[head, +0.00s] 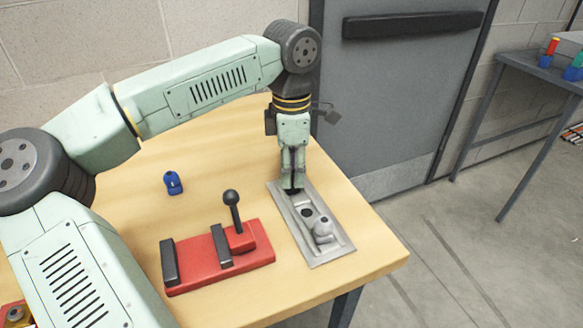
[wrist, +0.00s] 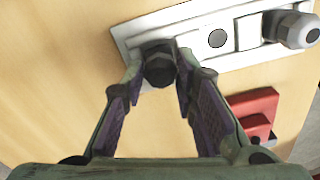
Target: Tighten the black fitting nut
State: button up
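The black fitting nut (wrist: 159,70) sits at the far end of a grey metal plate (head: 311,249) on the table. My gripper (head: 293,186) points straight down over that end of the plate. In the head view the fingers hide most of the nut. The plate also holds a dark round hole (head: 307,212) and a grey domed fitting (head: 323,231) nearer the front.
A red block fixture (head: 220,274) with an upright black-knobbed lever (head: 232,205) stands left of the plate. A small blue object (head: 173,183) lies farther left. The wooden table (head: 364,279) ends just right of the plate. A grey door (head: 395,90) stands behind.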

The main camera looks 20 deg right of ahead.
aim_at(292, 172)
grip_shut()
jog(key=shift+m+b, duration=0.3)
jog(key=shift+m, duration=1.4)
jog(key=o, duration=0.6)
grip_release()
notch_tip(292, 172, up, 12)
